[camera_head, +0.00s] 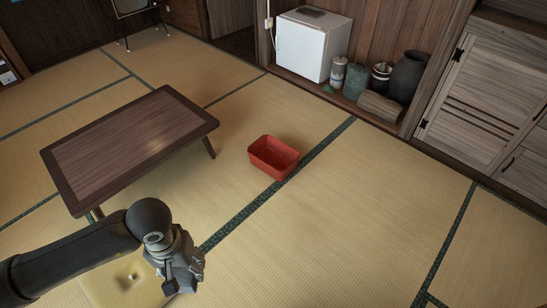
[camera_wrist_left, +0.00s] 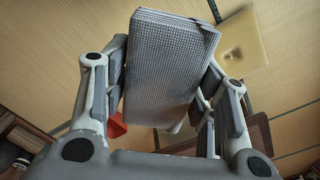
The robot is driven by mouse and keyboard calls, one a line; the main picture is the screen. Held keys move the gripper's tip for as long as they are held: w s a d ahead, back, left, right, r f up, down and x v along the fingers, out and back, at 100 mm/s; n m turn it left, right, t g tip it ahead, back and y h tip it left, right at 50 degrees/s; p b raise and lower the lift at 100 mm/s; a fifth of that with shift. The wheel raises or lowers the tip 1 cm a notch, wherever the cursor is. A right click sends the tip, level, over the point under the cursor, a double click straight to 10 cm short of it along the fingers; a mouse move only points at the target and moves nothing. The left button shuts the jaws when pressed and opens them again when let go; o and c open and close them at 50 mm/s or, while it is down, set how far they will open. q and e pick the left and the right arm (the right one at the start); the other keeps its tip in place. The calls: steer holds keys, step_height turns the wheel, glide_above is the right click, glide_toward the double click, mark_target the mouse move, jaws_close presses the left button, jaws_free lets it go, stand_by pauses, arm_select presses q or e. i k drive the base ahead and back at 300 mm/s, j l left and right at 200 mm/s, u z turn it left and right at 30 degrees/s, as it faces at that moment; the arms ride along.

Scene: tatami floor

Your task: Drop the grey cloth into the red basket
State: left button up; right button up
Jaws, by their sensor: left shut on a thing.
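The grey cloth (camera_wrist_left: 170,65), a folded, finely textured piece, is between the fingers of my left gripper in the left wrist view. My left gripper (camera_head: 185,278) is shut on it, at the lower left of the head view, above the floor; the cloth is hard to tell from the gripper there. The red basket (camera_head: 273,158) stands open and upright on the tatami near the middle of the head view, farther away and to the right of the gripper. A small red part of the basket (camera_wrist_left: 117,128) shows behind the left finger in the wrist view. My right gripper is not in view.
A low dark wooden table (camera_head: 125,145) stands left of the basket. A yellow cushion (camera_head: 122,283) lies partly behind my left arm. A white fridge (camera_head: 313,47) and several jars and pots (camera_head: 408,75) stand along the back wall. Tatami to the basket's right is clear.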

mark_target(271, 163)
steer(key=i+j+z, duration=0.2)
steer(key=i, duration=0.45)
steer(key=i+j+z, duration=0.25)
steer(key=i, duration=0.35)
steer(key=i+j+z, duration=0.2)
steer(key=i+j, duration=0.15)
steer(key=i, duration=0.25)
steer(key=i+j+z, duration=0.2)
steer(key=i+j, duration=0.25)
steer(key=i, duration=0.1)
